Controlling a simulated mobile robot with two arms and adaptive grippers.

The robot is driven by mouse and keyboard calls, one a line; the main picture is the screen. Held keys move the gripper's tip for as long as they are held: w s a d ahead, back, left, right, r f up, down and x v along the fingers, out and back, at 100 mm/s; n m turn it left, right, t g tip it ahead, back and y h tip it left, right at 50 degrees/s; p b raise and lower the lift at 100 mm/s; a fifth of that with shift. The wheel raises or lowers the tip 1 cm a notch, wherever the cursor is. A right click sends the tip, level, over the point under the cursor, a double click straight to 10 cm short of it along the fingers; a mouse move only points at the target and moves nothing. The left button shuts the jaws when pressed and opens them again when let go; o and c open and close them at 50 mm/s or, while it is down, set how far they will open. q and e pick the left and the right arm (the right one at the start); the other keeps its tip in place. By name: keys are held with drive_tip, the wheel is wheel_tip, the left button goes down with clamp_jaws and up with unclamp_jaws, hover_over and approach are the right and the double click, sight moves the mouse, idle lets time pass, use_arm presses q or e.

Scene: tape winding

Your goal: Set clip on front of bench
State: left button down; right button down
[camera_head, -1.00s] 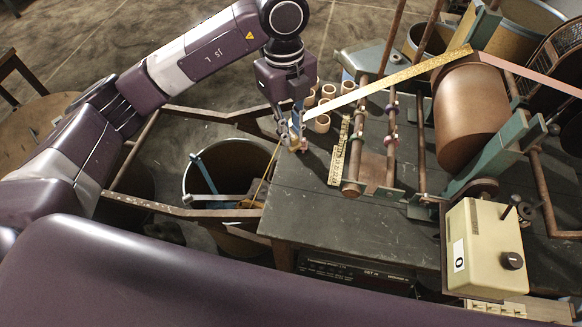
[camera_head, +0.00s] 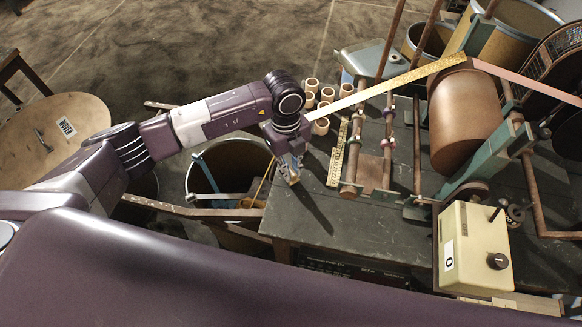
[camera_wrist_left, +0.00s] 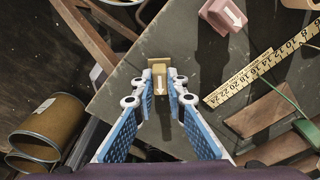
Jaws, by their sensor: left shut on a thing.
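My left gripper (camera_head: 292,176) points down over the front left corner of the dark bench (camera_head: 300,225). It is shut on a small brass-coloured clip (camera_head: 293,181), which shows just at the fingertips. In the left wrist view the clip (camera_wrist_left: 160,64) sits between the blue-padded fingers (camera_wrist_left: 158,92), with a white arrow on it. The bench top (camera_wrist_left: 125,95) lies beneath it. I cannot tell whether the clip touches the bench. My right gripper is not in view.
A yellow ruler (camera_head: 338,152) lies on the bench, right of the gripper. Cardboard rings (camera_head: 320,126) stand behind it. Rollers and a copper drum (camera_head: 465,115) fill the right side, with a cream box (camera_head: 475,250) in front. An open barrel (camera_head: 212,170) stands left of the bench.

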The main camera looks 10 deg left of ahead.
use_arm(q)
drive_tip(key=shift+f, duration=0.2)
drive_tip(key=c, duration=1.9)
unclamp_jaws()
drive_tip(key=shift+r, duration=0.1)
drive_tip(key=shift+c, duration=0.2)
